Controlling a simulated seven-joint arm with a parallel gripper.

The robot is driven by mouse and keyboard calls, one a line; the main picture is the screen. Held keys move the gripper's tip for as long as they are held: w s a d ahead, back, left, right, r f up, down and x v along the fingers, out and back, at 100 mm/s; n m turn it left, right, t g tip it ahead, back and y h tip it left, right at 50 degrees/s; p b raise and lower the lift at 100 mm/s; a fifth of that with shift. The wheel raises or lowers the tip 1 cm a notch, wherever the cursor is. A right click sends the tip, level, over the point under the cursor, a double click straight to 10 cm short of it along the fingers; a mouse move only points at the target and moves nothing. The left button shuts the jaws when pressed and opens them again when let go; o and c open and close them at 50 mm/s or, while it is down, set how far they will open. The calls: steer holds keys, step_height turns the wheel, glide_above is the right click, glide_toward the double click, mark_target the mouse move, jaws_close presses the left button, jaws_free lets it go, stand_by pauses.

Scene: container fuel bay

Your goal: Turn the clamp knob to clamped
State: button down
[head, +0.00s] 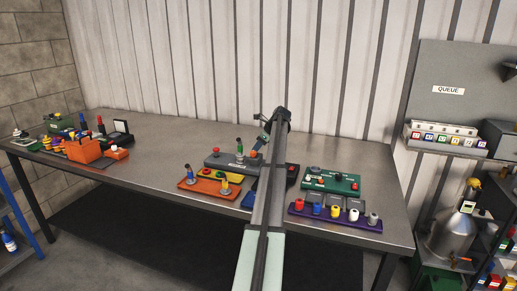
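No knob can be made out for sure as the clamp knob at this size. A dark grey fixture (222,162) sits mid-table, with a red button (215,150) and an upright post with a green top (239,146). My arm hides part of the table and the things right of the fixture.
An orange board (205,187) with small handles lies in front of the fixture. Right of my arm are a green panel (345,185) and a purple tray (335,217) with coloured knobs. An orange box (84,150) and other items stand at the far left. The left-middle tabletop (155,150) is clear.

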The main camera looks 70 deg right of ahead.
steer(key=shift+w+a, duration=0.15)
steer(key=shift+w, duration=1.05)
steer(key=shift+w+n+y, duration=0.25)
steer(key=shift+n+y, duration=0.15)
steer(key=shift+n, duration=0.2)
steer(key=shift+w+a, duration=0.15)
steer(key=shift+a, duration=0.15)
steer(key=shift+w+a+n+y, duration=0.15)
steer(key=shift+n+y, duration=0.25)
steer(key=shift+n, duration=0.4)
